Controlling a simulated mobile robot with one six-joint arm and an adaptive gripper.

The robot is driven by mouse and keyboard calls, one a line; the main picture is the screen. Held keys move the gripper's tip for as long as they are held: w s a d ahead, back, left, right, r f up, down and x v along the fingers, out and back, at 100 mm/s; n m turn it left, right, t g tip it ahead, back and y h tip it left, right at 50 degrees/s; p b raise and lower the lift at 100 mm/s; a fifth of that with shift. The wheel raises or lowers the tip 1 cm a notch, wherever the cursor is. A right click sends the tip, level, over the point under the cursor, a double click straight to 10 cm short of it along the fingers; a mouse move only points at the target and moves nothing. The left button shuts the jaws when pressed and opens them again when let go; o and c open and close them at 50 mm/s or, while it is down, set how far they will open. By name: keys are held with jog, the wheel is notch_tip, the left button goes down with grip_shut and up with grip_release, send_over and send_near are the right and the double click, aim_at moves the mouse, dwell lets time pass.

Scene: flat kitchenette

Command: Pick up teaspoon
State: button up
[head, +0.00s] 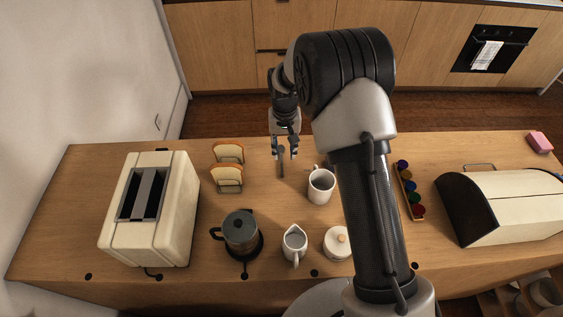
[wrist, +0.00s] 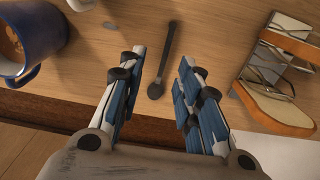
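The teaspoon (wrist: 156,88) is dark grey and lies on the wooden counter (wrist: 215,25). In the wrist view its bowl points toward me and its thin handle runs away. My gripper (wrist: 161,62) is open, with one blue-padded finger on each side of the teaspoon in the picture. The fingers do not touch it, and their height above it is hard to judge. In the head view my gripper (head: 284,151) hangs over the far part of the counter, and the teaspoon (head: 281,165) shows as a thin dark strip at its fingertips.
A toast rack with bread (head: 229,179) stands to the left and a mug (head: 321,186) to the right. A toaster (head: 176,215), coffee press (head: 240,233), small jug (head: 294,243) and lidded pot (head: 337,242) stand nearer. The counter's far edge is close to my gripper.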

aim_at(282, 164)
jog(key=f, duration=0.2)
jog(key=f+b, duration=0.1)
jog(key=f, duration=0.3)
jog(key=shift+s+a+f, duration=0.1)
jog(key=shift+a+f, duration=0.2)
jog(key=shift+a, duration=0.1)
jog(key=shift+c, duration=0.4)
grip_shut()
